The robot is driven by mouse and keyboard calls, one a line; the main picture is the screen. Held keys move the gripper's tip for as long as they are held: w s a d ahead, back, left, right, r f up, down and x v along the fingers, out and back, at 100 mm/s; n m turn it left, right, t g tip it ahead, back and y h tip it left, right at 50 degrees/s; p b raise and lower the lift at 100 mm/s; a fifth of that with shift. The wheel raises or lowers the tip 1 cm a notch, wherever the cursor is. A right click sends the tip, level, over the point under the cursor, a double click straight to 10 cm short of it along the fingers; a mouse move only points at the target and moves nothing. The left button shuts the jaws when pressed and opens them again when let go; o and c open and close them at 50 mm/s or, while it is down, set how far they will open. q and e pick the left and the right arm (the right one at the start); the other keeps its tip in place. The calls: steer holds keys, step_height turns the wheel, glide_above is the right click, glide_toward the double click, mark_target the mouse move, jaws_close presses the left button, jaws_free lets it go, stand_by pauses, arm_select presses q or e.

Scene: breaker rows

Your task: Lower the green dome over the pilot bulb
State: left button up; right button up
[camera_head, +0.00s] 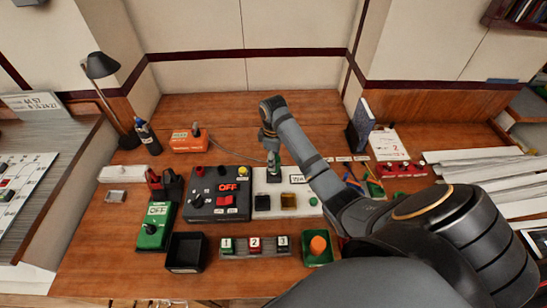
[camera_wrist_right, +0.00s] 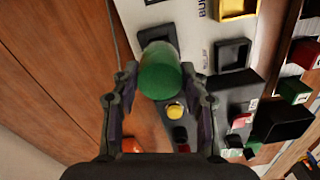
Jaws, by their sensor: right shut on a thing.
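My right gripper (camera_head: 271,146) is shut on the green dome (camera_wrist_right: 160,75), which sits between its two fingers in the right wrist view. In the head view the dome (camera_head: 273,161) shows small and partly hidden below the fingers, over the back part of a white panel (camera_head: 300,211). I cannot tell whether the dome touches the panel. I cannot make out the pilot bulb; the dome and gripper cover the spot beneath them. My left gripper is not in view.
A dark control box (camera_head: 204,213) with a yellow button (camera_head: 243,171) stands left of the gripper. A black square frame (camera_wrist_right: 235,55) and a yellow one (camera_wrist_right: 236,8) are on the panel. An orange box (camera_head: 187,145) stands behind. Wires and red buttons lie to the right.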

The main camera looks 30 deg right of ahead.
steer(key=shift+f, duration=0.85)
steer(key=shift+f, duration=0.35)
steer(key=shift+f, duration=0.6)
stand_by(0.4)
steer(key=o, duration=1)
step_height(320, 180, up, 8)
steer(key=shift+f, duration=0.25)
